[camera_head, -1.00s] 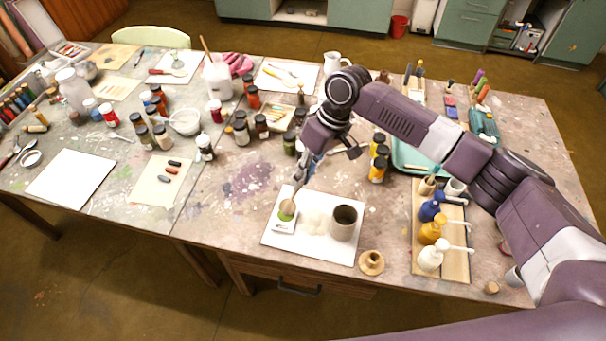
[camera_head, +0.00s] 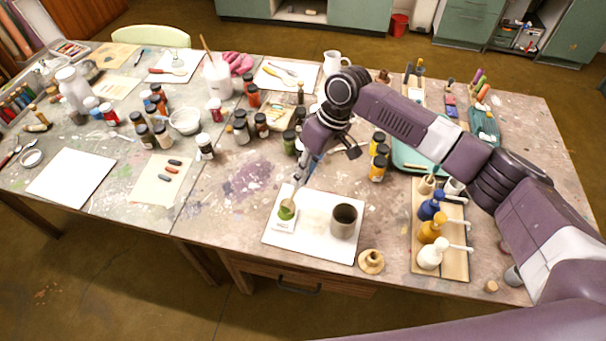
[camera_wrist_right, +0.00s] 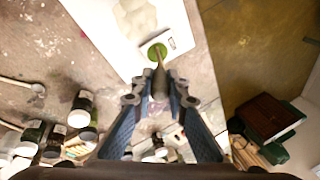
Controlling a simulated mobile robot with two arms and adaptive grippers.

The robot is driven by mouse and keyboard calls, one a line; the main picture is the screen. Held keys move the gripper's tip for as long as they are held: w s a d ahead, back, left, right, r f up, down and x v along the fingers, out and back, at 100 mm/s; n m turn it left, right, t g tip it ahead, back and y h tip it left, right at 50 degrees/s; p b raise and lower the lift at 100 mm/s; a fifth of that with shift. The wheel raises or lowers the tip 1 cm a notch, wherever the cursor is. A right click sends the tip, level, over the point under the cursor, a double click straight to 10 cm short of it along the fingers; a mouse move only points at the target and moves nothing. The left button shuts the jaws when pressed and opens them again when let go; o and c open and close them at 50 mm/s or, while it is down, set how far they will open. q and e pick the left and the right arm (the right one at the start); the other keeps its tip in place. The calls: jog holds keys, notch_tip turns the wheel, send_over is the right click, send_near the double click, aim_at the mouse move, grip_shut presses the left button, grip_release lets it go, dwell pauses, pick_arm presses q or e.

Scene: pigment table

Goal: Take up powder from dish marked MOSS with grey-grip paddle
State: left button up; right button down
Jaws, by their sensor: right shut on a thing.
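A small white dish (camera_head: 283,224) with green powder (camera_head: 287,212) sits on the left part of a white board. Its label is too small to read. My right gripper (camera_head: 301,174) is above and behind the dish, shut on a slim paddle (camera_head: 292,196) that slants down to the green powder. In the right wrist view, the gripper (camera_wrist_right: 160,92) holds the paddle's greyish handle (camera_wrist_right: 159,80), and its far end overlaps the green powder (camera_wrist_right: 157,52). I cannot tell how deep the tip is or whether powder is on it. My left gripper is not in view.
The white board (camera_head: 310,248) also carries a grey-brown cup (camera_head: 344,221) right of the dish. A small wooden stand (camera_head: 371,262) is at the board's right corner. A tray of pump bottles (camera_head: 455,265) stands further right. Dark-capped jars (camera_head: 378,160) are behind. Bare tabletop lies left of the board.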

jog(key=shift+s+f+p, duration=0.1)
jog(key=shift+f+p, duration=0.05)
jog(key=shift+p, duration=0.15)
dwell(1.3)
notch_tip(320, 180, up, 7)
jog(key=p, duration=0.8)
dwell(0.4)
